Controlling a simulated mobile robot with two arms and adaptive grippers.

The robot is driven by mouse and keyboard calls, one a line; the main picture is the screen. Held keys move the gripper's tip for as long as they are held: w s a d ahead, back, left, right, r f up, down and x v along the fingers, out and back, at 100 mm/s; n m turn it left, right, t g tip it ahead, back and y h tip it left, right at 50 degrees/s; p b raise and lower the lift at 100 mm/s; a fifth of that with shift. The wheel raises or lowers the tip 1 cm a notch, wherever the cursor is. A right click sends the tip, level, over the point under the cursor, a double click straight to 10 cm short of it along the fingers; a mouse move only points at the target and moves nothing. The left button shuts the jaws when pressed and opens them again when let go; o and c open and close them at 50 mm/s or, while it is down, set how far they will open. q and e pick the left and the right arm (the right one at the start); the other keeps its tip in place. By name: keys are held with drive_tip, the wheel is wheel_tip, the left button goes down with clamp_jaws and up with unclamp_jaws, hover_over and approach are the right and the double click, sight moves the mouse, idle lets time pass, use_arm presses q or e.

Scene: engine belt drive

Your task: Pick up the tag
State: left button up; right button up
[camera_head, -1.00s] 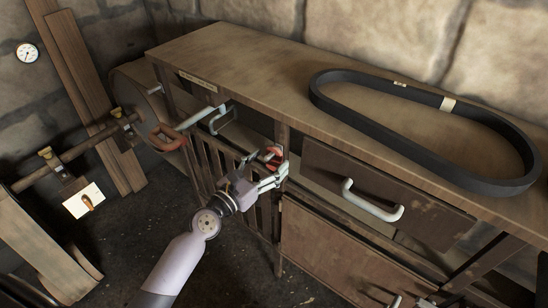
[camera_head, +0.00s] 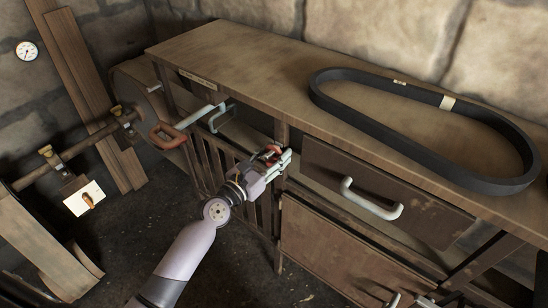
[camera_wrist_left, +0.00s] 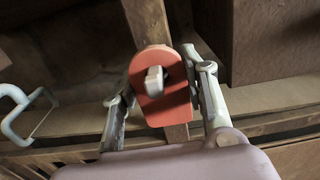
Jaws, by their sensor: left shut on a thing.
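The tag (camera_wrist_left: 177,106) is a red-orange plate with a rounded top and a slot. In the left wrist view a pale peg (camera_wrist_left: 154,82) shows through the slot, in front of a wooden post. My left gripper (camera_wrist_left: 163,92) has one finger on each side of the tag and is shut on it by its edges. In the head view the gripper (camera_head: 277,160) is at the cabinet front and covers most of the tag (camera_head: 271,150).
A black belt (camera_head: 325,101) lies on the wooden cabinet top (camera_head: 235,55). A drawer with a pale handle (camera_head: 372,203) is right of the gripper. A red-ended lever (camera_head: 168,136) and a slatted door stand to the left. The floor in front is open.

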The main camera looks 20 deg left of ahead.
use_arm(q)
drive_tip(key=shift+c, duration=1)
